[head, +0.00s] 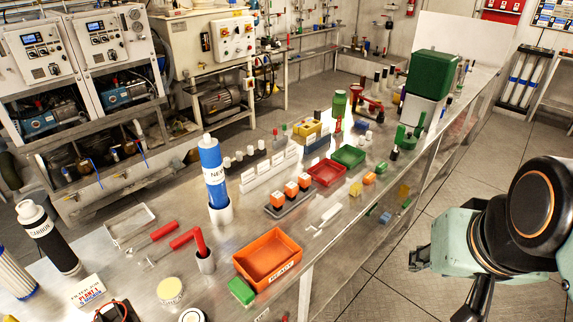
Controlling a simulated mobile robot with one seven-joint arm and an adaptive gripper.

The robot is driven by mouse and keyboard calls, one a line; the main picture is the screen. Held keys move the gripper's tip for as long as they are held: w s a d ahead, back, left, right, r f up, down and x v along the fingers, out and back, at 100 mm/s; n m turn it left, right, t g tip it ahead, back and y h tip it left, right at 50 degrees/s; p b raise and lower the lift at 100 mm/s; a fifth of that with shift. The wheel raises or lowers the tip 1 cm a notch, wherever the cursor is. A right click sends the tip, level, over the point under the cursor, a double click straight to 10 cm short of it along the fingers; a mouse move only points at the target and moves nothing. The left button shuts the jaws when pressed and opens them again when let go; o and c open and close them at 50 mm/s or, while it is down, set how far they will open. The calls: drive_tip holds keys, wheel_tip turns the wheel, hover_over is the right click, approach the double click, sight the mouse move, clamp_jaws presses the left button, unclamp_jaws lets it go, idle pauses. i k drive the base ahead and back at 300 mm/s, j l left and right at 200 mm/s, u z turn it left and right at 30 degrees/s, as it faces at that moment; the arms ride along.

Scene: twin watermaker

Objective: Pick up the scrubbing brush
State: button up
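I cannot single out the scrubbing brush for certain. A small white piece with a thin handle-like end (326,217) lies flat on the steel bench (333,244), right of the grey tray with orange-topped blocks, and may be the brush. My gripper (417,258) is off the bench's right side, above the floor, apart from everything. It looks empty, but its fingers are too small and dark to tell open from shut.
An orange bin (268,258) and a green block (241,291) sit near the bench's front edge. Red (327,172) and green (348,156) trays stand farther back. A blue-and-white cylinder (214,175) stands upright mid-bench.

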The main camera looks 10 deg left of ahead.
sight(239, 289)
drive_tip(key=i+j, duration=0.15)
drive_tip(key=i, duration=0.35)
drive_tip(key=z, duration=9.25)
